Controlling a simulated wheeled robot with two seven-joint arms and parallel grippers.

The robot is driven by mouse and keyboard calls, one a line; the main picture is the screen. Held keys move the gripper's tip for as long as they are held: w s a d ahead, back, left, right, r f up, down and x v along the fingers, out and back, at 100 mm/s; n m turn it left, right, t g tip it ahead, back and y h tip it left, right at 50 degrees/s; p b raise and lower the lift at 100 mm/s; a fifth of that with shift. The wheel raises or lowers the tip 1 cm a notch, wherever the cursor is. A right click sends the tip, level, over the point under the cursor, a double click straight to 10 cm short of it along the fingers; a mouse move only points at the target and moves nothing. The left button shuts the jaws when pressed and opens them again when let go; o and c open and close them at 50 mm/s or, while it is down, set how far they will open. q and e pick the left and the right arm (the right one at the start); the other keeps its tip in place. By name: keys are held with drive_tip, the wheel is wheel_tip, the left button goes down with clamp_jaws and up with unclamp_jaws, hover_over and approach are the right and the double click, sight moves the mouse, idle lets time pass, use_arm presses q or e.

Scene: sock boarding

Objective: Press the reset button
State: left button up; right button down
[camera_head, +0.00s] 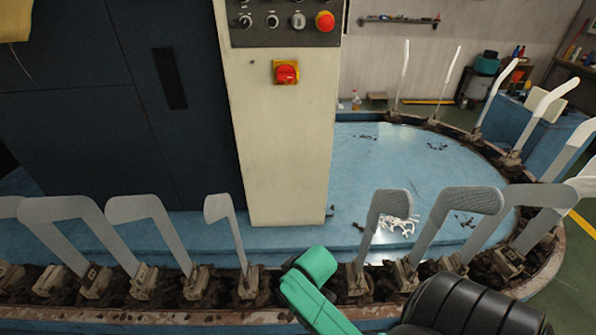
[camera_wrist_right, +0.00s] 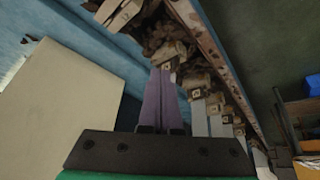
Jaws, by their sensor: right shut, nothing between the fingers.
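A grey control panel (camera_head: 286,38) with several knobs and buttons is at the top of the cream machine column (camera_head: 285,150). A red mushroom button (camera_head: 325,21) sits at the panel's right end. A second red button (camera_head: 286,73) on a yellow plate is below the panel. I cannot tell which button is the reset one. My right gripper's two fingers (camera_wrist_right: 161,74) are shut and empty in the wrist view, beside the foot mounts. In the head view its green body shows low in front, well below the buttons. My left gripper is out of view.
Several grey foot-shaped boards (camera_head: 145,207) stand on mounts along the curved conveyor, between me and the column. A dark blue cabinet (camera_head: 120,100) is on the left. The blue platform (camera_head: 420,160) holds white scraps (camera_head: 400,224). A bench and shelves are at the back right.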

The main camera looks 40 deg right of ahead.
drive_tip(key=w+d+r+m+t+h, duration=0.1)
drive_tip(key=w+d+r+t, duration=0.4)
drive_tip(key=r, duration=0.7)
drive_tip(key=w+r+m+t, duration=0.1)
drive_tip(key=w+r+t, duration=0.2)
drive_tip(key=w+r, duration=0.7)
drive_tip(key=w+d+r+m+t+h, duration=0.1)
drive_tip(key=w+d+r+t, duration=0.25)
drive_tip(key=r, duration=1.15)
drive_tip(key=s+d+r+m+t+h, duration=0.1)
drive_tip(key=r+m+h, duration=0.3)
drive_tip(key=r, duration=0.5)
drive_tip(key=s+d+r+m+t+h, duration=0.1)
drive_tip(key=d+r+m+t+h, duration=0.2)
drive_tip(key=r, duration=0.7)
drive_tip(key=s+d+r+m+t+h, duration=0.2)
drive_tip(key=d+r+m+h, duration=0.2)
drive_tip(key=r, duration=0.5)
drive_tip(key=shift+d+r+m+h+p, duration=0.25)
drive_tip(key=shift+m+h+p, duration=0.2)
drive_tip(key=shift+m+h, duration=0.35)
drive_tip(key=shift+w+t, duration=0.1)
drive_tip(key=shift+t, duration=0.15)
drive_tip(key=w+d, duration=0.5)
drive_tip(key=w, duration=0.2)
drive_tip(key=shift+w+d, duration=0.1)
drive_tip(key=shift+d, duration=0.05)
drive_tip(key=shift+w+d, duration=0.2)
drive_tip(key=shift+w, duration=0.05)
